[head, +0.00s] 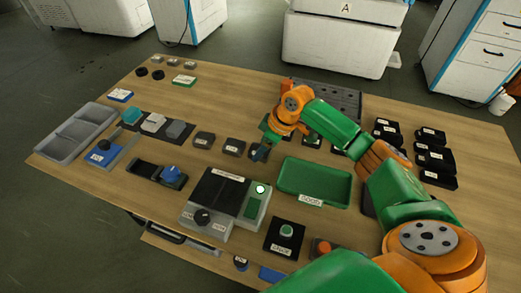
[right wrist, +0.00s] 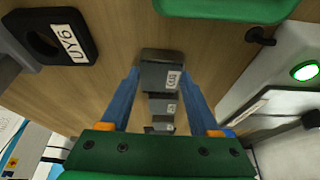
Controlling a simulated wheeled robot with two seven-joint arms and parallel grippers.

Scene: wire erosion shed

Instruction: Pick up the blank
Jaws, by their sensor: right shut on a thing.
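My right gripper (head: 262,153) comes down on the table at the right end of a row of small dark grey blanks. In the right wrist view its blue fingers (right wrist: 162,72) are shut on a dark grey labelled blank (right wrist: 160,75). I cannot tell whether this blank is clear of the table. Two more grey blanks (head: 233,146) (head: 204,140) lie to its left in the head view; they also show in a line below it in the wrist view (right wrist: 162,105). My left gripper is not in view.
A green tray (head: 313,163) lies right of the gripper. A grey device with a lit green lamp (head: 229,188) stands in front. Black labelled blocks (head: 436,158) stand at right. A grey compartment tray (head: 95,113) lies far left. Bare wood (head: 235,95) lies behind the blanks.

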